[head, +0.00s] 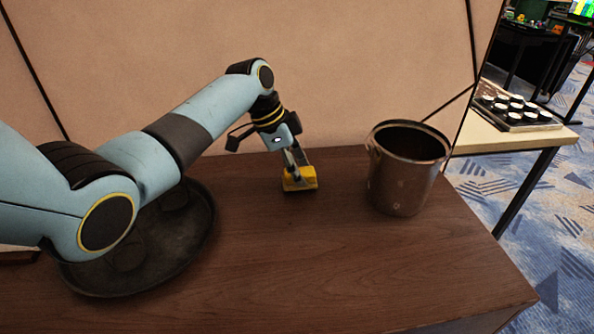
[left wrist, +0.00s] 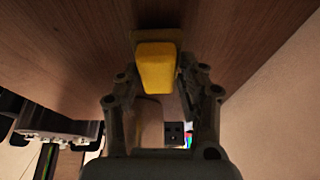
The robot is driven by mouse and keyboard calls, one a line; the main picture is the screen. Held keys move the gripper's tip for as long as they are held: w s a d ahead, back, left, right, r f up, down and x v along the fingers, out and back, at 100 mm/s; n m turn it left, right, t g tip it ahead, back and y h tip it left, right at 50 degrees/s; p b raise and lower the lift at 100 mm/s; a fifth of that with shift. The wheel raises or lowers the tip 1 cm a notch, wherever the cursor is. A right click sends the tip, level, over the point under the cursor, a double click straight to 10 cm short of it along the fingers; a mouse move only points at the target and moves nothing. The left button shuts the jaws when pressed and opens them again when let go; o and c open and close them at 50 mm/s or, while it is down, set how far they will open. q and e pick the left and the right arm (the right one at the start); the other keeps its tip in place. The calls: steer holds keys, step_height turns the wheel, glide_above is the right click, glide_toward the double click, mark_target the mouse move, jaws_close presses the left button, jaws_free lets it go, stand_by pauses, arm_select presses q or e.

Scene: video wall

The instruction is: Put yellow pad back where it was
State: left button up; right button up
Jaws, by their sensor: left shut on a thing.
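The yellow pad (head: 300,178) is a small yellow block at the back middle of the brown table (head: 330,255). My left gripper (head: 297,168) points down and is shut on the pad. In the left wrist view the pad (left wrist: 157,66) sits between the fingertips of my left gripper (left wrist: 157,48), with the wood surface behind it. I cannot tell whether the pad touches the table or is just above it. My right gripper is not in view.
A metal bucket (head: 402,180) stands right of the pad. A round dark tray (head: 150,255) lies at the left, partly behind my left arm. The table's front middle is clear. A beige wall (head: 370,60) rises behind. A side table (head: 505,137) with several white cups stands at the right.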

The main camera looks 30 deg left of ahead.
arm_select(q)
steer(key=shift+f, duration=0.35)
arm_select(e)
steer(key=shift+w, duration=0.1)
arm_select(q)
steer(key=shift+f, duration=0.15)
steer(key=o, duration=0.9)
steer(key=shift+c, duration=0.2)
steer(key=shift+o, duration=1.4)
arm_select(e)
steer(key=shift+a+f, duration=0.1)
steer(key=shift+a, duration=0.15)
